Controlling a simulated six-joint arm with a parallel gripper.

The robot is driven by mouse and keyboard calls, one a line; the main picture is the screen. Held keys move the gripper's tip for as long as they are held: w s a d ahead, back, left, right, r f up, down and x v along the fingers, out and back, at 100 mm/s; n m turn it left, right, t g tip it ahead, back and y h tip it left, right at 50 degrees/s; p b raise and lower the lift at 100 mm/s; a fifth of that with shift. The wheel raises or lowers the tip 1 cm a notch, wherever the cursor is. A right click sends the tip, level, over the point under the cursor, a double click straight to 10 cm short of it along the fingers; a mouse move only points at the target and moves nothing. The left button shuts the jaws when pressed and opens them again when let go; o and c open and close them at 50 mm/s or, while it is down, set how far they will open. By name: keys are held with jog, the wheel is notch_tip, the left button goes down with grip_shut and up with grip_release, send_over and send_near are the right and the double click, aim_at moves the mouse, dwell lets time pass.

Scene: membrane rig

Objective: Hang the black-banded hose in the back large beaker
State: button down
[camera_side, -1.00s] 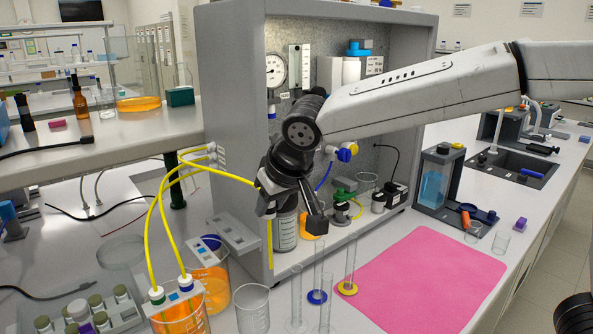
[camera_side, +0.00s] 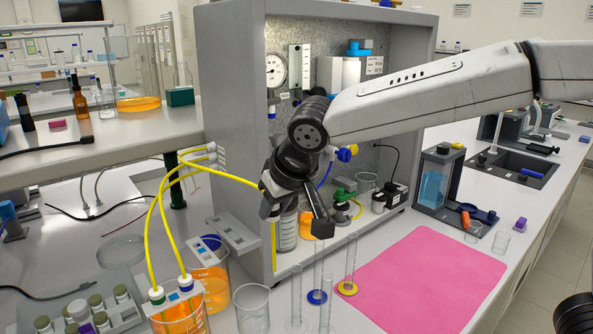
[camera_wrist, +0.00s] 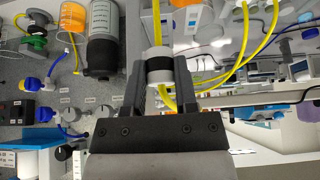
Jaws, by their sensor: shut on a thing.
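My gripper (camera_side: 268,211) is shut on the black-banded hose (camera_side: 231,178), a yellow tube that arches from the bracket on the left. Its lower end hangs below my gripper, clear of the bench. In the wrist view the white collar with the black band (camera_wrist: 159,64) sits between the fingers. The back large beaker (camera_side: 211,283) holds orange liquid and stands to the lower left of my gripper. A blue-marked piece shows at its rim. The front large beaker (camera_side: 183,318) holds orange liquid, with a green-banded and a blue-banded hose in it.
An empty small beaker (camera_side: 252,309) and several glass cylinders stand in front. A vial rack (camera_side: 95,313) is at front left.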

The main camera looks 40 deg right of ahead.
jog(key=shift+r, duration=0.1)
jog(key=shift+r, duration=0.65)
jog(key=shift+w, duration=0.15)
